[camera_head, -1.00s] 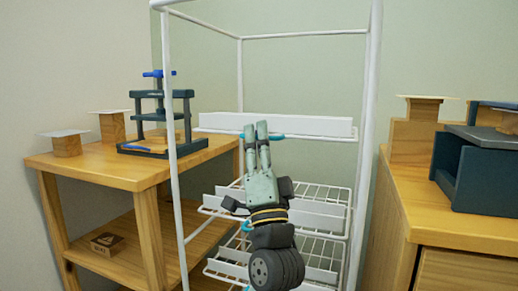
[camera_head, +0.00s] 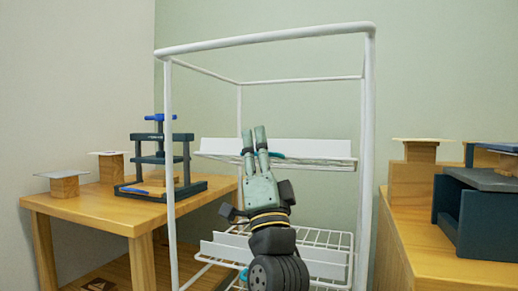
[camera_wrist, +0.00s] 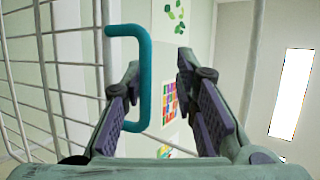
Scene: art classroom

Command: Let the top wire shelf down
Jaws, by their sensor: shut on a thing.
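The top wire shelf (camera_head: 318,150) has a white front panel and sits in the upper part of a white wire rack (camera_head: 367,120). Thin wires of it show just below the panel. My gripper (camera_head: 253,134) reaches up to the shelf front. The teal handle shows only in part behind the fingers in the head view. The wire grid of the shelf (camera_wrist: 40,70) stands at the left of the wrist view.
A lower wire shelf (camera_head: 325,262) sits below my gripper. A wooden table (camera_head: 105,208) with a dark press (camera_head: 182,160) stands left of the rack. A wooden cabinet (camera_head: 405,240) with a dark box (camera_head: 475,215) stands close on the right.

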